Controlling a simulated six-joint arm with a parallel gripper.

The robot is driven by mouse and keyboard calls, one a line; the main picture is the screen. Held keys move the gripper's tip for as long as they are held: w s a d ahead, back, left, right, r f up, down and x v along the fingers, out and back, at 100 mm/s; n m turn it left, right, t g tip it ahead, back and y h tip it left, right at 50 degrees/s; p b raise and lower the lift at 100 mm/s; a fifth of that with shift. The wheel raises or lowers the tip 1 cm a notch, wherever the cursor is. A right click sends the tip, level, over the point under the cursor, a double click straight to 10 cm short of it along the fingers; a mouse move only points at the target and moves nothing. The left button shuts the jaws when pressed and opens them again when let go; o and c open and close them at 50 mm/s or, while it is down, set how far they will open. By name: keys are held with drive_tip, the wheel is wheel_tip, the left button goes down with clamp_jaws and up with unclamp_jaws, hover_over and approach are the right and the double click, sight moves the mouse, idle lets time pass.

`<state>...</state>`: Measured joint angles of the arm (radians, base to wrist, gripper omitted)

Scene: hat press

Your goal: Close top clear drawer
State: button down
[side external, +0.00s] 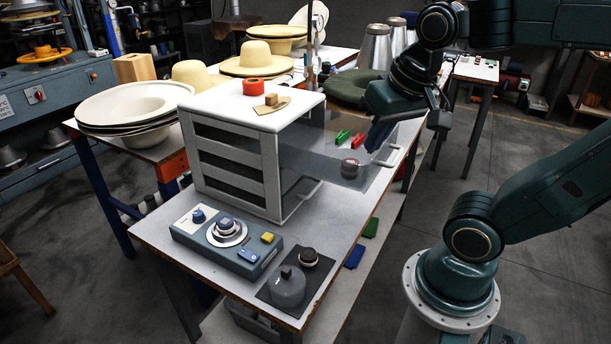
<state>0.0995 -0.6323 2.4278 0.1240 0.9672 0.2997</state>
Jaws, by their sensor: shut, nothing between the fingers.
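The white drawer cabinet (240,170) stands on the table, with slatted side openings. Its top clear drawer (322,160) is pulled out to the right, well clear of the cabinet front. Through its clear walls I see a green clip (342,136), a red clip (358,140) and a small round dark-and-red item (350,167). My gripper (373,146) is shut and empty, pointing down at the drawer's right part in this view. I cannot tell whether it touches the drawer. A lower drawer's handle shows near the cabinet front.
A red tape roll (253,87) and a small wooden block on a flat piece (271,101) lie on the cabinet top. A blue-grey control box (226,242) and a dark mat with a grey lidded pot (287,286) are in front. Hats crowd the table behind.

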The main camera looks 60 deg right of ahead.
drive_tip(key=s+d+m+g, duration=0.1)
drive_tip(key=d+m+g, duration=0.3)
drive_tip(key=d+m, duration=0.4)
drive_tip(key=s+d+f+m+g+y, duration=0.1)
drive_tip(key=d+m, duration=0.7)
drive_tip(key=m, duration=1.4)
drive_tip(key=s+g, duration=0.1)
drive_tip(key=g, duration=0.1)
drive_tip(key=shift+f+g, duration=0.15)
drive_tip(key=shift+g, duration=0.25)
drive_tip(key=shift+s+d+f, duration=0.1)
drive_tip(key=shift+f, duration=0.1)
drive_tip(key=x, duration=1)
drive_tip(key=shift+w+r, duration=0.3)
drive_tip(key=shift+w, duration=0.7)
drive_tip(key=shift+w+r, duration=0.25)
drive_tip(key=shift+w, duration=0.8)
